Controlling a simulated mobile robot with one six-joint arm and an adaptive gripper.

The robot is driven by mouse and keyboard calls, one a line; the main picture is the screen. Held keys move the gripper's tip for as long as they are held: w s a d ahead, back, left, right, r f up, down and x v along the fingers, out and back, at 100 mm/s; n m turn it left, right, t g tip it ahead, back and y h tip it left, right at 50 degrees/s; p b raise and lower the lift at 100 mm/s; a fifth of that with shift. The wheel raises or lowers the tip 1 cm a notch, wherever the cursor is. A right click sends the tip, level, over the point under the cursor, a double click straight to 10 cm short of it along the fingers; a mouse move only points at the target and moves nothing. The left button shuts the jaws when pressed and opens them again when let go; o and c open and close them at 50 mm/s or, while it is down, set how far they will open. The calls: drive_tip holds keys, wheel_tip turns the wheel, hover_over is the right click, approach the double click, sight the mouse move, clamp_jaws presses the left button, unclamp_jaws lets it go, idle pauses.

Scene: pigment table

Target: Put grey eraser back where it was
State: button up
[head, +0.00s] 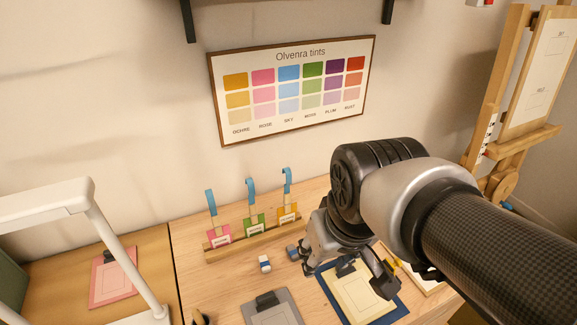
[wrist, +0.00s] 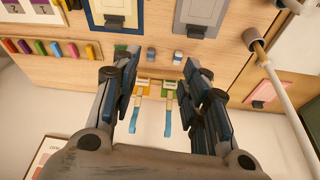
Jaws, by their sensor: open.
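Two small erasers lie on the wooden table in front of the tag rack. One looks grey with a blue band (head: 292,252) and lies close to my gripper's left finger; it also shows in the wrist view (wrist: 151,54). The other looks whiter, with a bluish band (head: 264,264), and lies to its left; in the wrist view it is on the right (wrist: 178,57). My gripper (head: 350,277) is open and empty above the table, over the cream clipboard in the head view. In the wrist view, its fingers (wrist: 160,80) stand wide apart, with both erasers beyond the gap.
A white lamp (head: 115,240) stands left, beside a pink clipboard (head: 127,283). Coloured sticks (wrist: 55,49) lie aside.

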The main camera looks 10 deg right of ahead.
drive_tip(key=s, duration=0.6)
drive_tip(key=shift+s+m+t, duration=0.3)
drive_tip(key=shift+s+t, duration=0.1)
idle(0.9)
